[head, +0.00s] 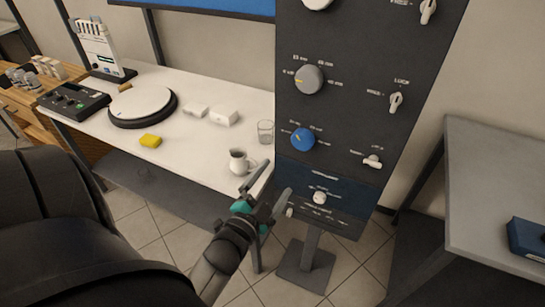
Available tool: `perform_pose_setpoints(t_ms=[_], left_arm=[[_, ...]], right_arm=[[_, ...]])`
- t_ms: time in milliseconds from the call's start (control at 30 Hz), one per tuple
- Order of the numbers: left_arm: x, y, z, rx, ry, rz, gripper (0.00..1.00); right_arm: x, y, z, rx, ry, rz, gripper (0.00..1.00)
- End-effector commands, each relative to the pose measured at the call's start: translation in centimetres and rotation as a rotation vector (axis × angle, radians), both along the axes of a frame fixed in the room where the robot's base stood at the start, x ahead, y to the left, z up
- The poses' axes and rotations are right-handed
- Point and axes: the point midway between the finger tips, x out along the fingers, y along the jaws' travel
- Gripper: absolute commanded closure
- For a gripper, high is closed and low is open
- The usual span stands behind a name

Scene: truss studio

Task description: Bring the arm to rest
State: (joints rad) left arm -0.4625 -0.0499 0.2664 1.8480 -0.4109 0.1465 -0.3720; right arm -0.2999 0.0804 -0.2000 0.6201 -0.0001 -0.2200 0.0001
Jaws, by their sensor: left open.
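My left gripper (268,192) is open and empty. It is in the lower middle of the head view, in front of the lower left edge of a dark control panel (345,105). Its fingers point up and to the right, and I cannot tell whether they touch the panel. My left arm (225,258) comes in from the bottom left. The panel carries a grey knob (309,79), a blue knob (302,139), a small white knob (320,197) and several white toggle levers. My right gripper is not in view.
A grey table (495,185) with a blue box (527,238) stands at right. Tiled floor shows below.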

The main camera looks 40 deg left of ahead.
Motion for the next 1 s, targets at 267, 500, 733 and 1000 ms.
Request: perform_pose_setpoints(t_ms=[267, 500, 733, 1000], left_arm=[[-0.4, -0.1, 0.0, 0.0, 0.001, 0.001, 0.0], [-0.4, -0.1, 0.0, 0.0, 0.0, 0.0, 0.0], [-0.4, -0.3, -1.1, -0.016, 0.016, -0.002, 0.0], [-2.3, -3.8, -16.4, -0.246, 0.271, -0.013, 0.0]], right_arm=[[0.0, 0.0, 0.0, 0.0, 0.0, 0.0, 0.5], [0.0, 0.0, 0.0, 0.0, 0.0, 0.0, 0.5], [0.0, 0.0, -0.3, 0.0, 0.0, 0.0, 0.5], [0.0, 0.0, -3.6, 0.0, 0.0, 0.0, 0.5]])
